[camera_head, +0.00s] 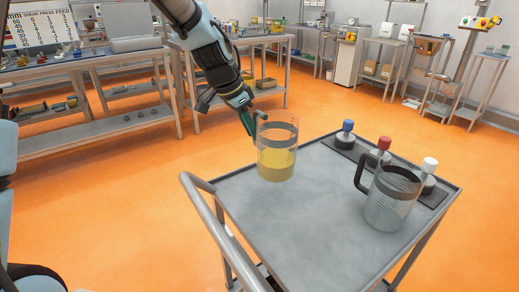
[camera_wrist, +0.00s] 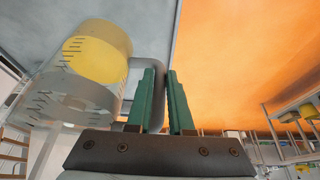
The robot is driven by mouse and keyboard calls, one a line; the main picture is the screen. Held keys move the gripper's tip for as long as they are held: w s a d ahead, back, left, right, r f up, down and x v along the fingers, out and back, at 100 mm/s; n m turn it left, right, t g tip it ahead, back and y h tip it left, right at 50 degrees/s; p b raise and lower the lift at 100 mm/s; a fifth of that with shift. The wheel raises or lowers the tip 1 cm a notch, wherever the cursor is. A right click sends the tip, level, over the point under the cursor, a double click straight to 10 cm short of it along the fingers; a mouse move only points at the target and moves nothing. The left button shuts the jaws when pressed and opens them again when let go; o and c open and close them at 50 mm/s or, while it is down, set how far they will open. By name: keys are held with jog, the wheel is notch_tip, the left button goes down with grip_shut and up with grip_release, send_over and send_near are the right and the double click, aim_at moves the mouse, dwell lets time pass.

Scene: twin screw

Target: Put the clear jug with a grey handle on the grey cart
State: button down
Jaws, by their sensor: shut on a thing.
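A clear jug with a grey handle (camera_head: 277,142), holding yellow contents, is upright over the far left edge of the grey cart (camera_head: 285,225). I cannot tell whether its base touches the cart top. My gripper (camera_head: 251,120) is shut on its handle from the left. In the wrist view the fingers of my gripper (camera_wrist: 161,75) stand on either side of the grey handle (camera_wrist: 157,95), with the jug (camera_wrist: 92,70) to their left. The handle is partly hidden by the fingers.
A second clear jug with a dark handle (camera_head: 388,205) stands on the cart's right. Behind it, a dark strip carries blue-topped (camera_head: 346,136), red-topped (camera_head: 381,150) and white-topped (camera_head: 429,175) items. The cart's middle and front are clear. A push bar (camera_head: 218,225) rises at its left.

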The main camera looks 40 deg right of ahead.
notch_tip(320, 180, down, 6)
jog(key=shift+r+p, duration=0.15)
jog(key=shift+p, duration=0.25)
jog(key=c, duration=0.8)
grip_release()
jog(key=b+v, duration=0.1)
jog(key=v, duration=1.1)
jog(key=shift+b, duration=0.3)
jog(key=w+a+f+n+t+y, duration=0.1)
jog(key=w+a+f+n, duration=0.3)
jog(key=a, duration=0.7)
jog(key=w+a+n+t+y, duration=0.15)
jog(key=a+n, duration=0.35)
jog(key=a, duration=0.7)
jog(key=s+a+f+n, duration=0.1)
jog(key=a+n, duration=0.2)
jog(key=a, duration=0.2)
jog(key=s+a+f+n+y, duration=0.1)
jog(key=s+a+n, duration=0.1)
jog(key=a, duration=0.3)
jog(key=s+a+f+n+y, duration=0.1)
jog(key=a+n, duration=0.3)
jog(key=a, duration=0.2)
jog(key=shift+s, duration=0.3)
